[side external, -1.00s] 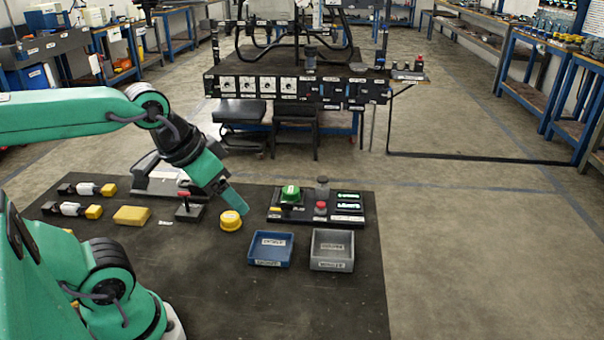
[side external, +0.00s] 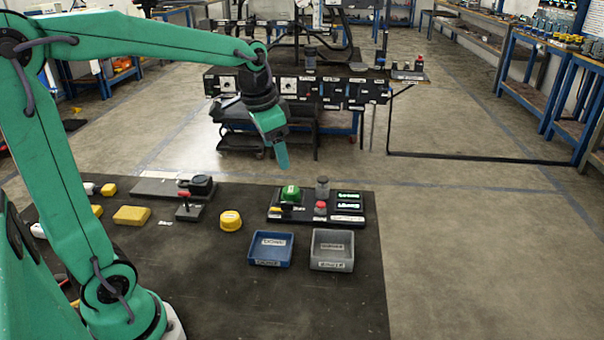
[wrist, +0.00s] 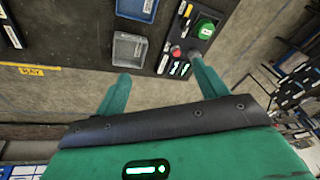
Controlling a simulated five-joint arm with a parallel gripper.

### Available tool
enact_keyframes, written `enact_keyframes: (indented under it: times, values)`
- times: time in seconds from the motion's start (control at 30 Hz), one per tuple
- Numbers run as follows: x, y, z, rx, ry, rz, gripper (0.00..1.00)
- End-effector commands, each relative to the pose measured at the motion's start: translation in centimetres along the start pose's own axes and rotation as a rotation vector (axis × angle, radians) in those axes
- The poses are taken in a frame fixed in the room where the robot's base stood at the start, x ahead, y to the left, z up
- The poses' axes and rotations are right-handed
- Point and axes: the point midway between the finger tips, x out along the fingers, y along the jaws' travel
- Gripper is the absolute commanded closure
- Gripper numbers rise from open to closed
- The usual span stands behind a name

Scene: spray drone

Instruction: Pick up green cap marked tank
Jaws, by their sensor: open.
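The green cap (side external: 290,193) with a small marking sits upright at the left of a black panel (side external: 270,217) on the dark mat. It also shows in the wrist view (wrist: 205,30), near the upper right. My gripper (side external: 282,165) is well above the mat, pointing down over the panel, clear of the cap. In the wrist view my gripper (wrist: 160,68) has its two green fingers wide apart with nothing between them.
The panel also holds a grey-topped post (side external: 322,187), a red button (side external: 320,208) and lit displays (side external: 348,198). In front are a blue tray (side external: 270,262) and a grey tray (side external: 331,264). A yellow cap (side external: 230,221) lies to the left.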

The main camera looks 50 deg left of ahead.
Motion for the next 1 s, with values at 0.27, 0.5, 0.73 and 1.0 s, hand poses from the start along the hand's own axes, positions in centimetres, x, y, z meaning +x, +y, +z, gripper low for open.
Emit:
enact_keyframes:
  times: [0.27,0.5,0.73,1.0]
  values:
    - [4.0,-4.2,-3.2,0.082,-0.075,0.026,0.28]
    - [8.3,-7.8,-5.0,0.154,-0.131,0.057,0.28]
    - [13.1,-11.2,-5.9,0.223,-0.180,0.096,0.28]
    - [17.8,-14.0,-6.0,0.284,-0.217,0.135,0.28]
